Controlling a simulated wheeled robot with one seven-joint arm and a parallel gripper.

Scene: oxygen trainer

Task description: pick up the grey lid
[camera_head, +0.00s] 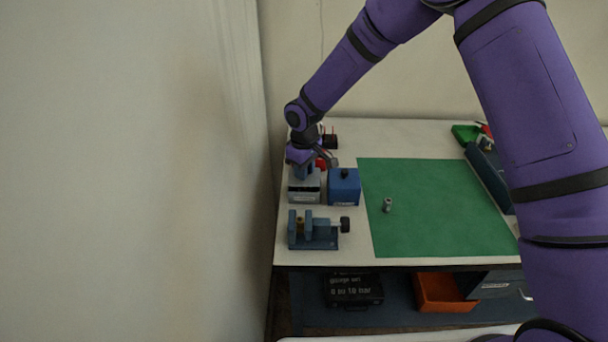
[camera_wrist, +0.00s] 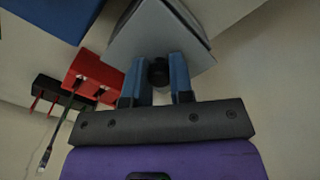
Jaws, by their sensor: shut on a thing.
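The grey lid (camera_wrist: 150,35) shows in the wrist view, with a small black knob (camera_wrist: 158,72) between the two blue fingers of my gripper (camera_wrist: 160,84). The fingers are shut on this knob. In the head view my gripper (camera_head: 304,171) is directly over the grey box (camera_head: 304,194) at the table's left side and hides much of its top. I cannot tell whether the lid rests on the box or is slightly raised.
A blue box (camera_head: 344,188) with a black knob stands close to the right. A blue vise (camera_head: 318,233) stands in front. A red block (camera_wrist: 94,75) and a black block are behind. A small grey cylinder (camera_head: 387,204) stands on the otherwise mostly clear green mat (camera_head: 440,215). A wall is left.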

